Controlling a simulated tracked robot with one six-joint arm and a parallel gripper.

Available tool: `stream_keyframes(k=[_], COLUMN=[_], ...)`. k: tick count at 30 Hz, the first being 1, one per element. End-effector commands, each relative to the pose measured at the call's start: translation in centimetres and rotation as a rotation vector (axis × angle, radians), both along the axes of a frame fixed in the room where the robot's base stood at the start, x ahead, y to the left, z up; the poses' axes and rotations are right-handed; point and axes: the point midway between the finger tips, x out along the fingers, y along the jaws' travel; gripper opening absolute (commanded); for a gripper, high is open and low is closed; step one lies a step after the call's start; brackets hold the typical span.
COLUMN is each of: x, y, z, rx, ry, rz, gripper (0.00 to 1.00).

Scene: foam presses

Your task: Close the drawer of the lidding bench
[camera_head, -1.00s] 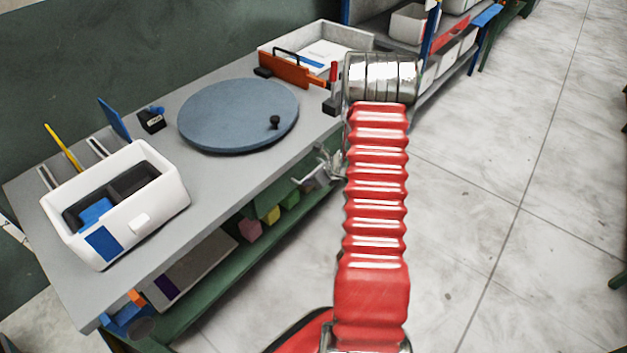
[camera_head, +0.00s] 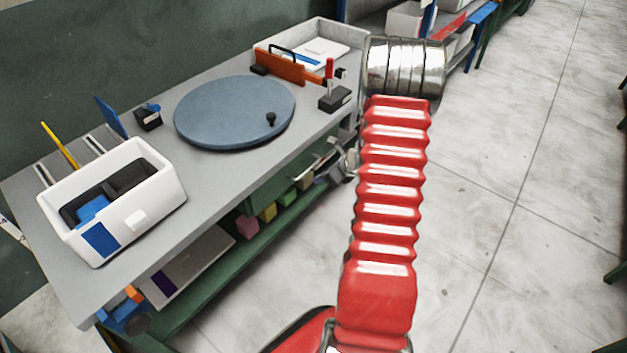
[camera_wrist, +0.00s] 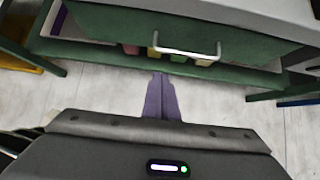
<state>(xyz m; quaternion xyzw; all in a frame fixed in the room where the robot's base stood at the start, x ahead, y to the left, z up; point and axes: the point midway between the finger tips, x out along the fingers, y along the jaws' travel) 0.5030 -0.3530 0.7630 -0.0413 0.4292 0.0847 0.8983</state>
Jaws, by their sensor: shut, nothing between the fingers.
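The lidding bench (camera_head: 225,180) has a grey top and a green frame. In the wrist view, its green drawer front (camera_wrist: 130,32) spans the upper part, under the pale worktop edge. A silver bar handle (camera_wrist: 187,52) sits on the front; it also shows in the head view (camera_head: 318,160). How far the drawer stands out is hard to tell. My gripper (camera_wrist: 162,78) is shut and empty. Its purple fingers point toward the drawer front, just below and left of the handle in the picture, apparently apart from it. In the head view my arm hides most of the gripper.
The bench top holds a white bin (camera_head: 150,205), a blue-grey turntable (camera_head: 235,105), a red-handled lever (camera_head: 332,90) and a tray (camera_head: 350,38). Coloured blocks (camera_head: 267,211) sit on the lower shelf. Clear floor (camera_head: 500,240) lies to the right.

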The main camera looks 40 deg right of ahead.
Motion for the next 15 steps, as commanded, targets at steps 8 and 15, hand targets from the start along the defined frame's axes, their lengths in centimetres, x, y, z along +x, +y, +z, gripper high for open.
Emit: stream_keyframes(k=[8, 15], x=[-2.4, -3.7], y=[-0.5, -0.7], z=[3.1, 4.6], rx=[-0.002, -0.002], ry=[0.000, 0.001], rz=[0.000, 0.000], gripper=[0.00, 0.00])
